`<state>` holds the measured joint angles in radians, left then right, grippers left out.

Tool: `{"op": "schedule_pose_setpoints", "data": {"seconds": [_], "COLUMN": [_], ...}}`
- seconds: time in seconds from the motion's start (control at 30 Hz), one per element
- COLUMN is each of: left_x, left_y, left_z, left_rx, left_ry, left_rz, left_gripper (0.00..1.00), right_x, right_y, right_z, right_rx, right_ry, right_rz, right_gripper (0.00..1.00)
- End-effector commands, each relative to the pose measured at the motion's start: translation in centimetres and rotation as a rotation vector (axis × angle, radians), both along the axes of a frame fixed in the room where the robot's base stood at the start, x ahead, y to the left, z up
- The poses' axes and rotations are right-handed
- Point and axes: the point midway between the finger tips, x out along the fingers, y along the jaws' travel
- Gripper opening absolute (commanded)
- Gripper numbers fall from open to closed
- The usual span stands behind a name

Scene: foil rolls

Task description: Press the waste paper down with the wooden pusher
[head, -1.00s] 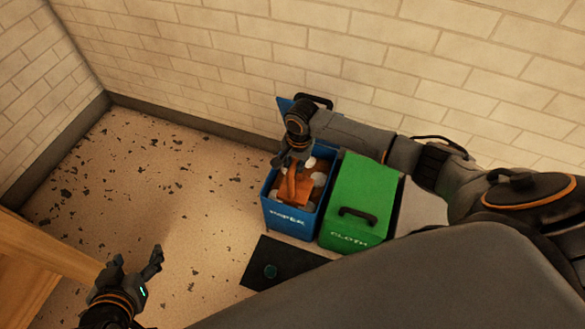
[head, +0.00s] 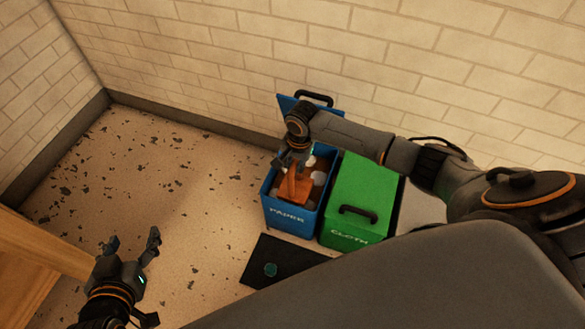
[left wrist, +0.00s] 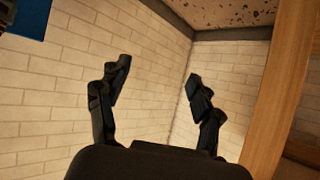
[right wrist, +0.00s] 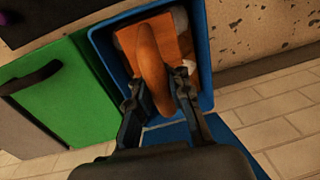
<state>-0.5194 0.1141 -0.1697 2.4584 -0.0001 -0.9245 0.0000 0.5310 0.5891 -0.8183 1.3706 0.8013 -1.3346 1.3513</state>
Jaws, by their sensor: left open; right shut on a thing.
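The wooden pusher (head: 297,190), an orange-brown plate with an upright handle, is inside the open blue paper bin (head: 285,216). My right gripper (head: 297,163) reaches down over the bin and is shut on the pusher's handle (right wrist: 149,58), as the right wrist view shows. Pale crumpled waste paper (head: 319,178) shows beside the plate; the plate hides what lies under it. My left gripper (head: 133,246) is open and empty, low at the left, away from the bins.
A closed green cloth bin (head: 365,190) with a dark handle stands right beside the paper bin. The paper bin's lid (head: 290,103) is raised behind it. A dark mat (head: 290,255) lies in front. A wooden piece (head: 30,255) is at left. Speckled floor is otherwise open.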

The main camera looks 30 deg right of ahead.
Motion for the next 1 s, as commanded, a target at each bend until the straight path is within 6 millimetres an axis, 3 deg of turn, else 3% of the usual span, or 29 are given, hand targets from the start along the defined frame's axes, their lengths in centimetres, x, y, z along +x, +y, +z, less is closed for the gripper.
{"op": "schedule_pose_setpoints", "data": {"seconds": [1.0], "left_x": [1.7], "left_y": [-0.7], "left_z": [2.2], "left_rx": [-0.031], "left_ry": [-0.144], "left_rz": [-0.008], "left_gripper": [0.66], "right_x": [0.0], "right_y": [0.0], "right_z": [-1.7], "right_rx": [0.000], "right_ry": [0.001], "right_rz": [0.000], "right_gripper": [0.00]}}
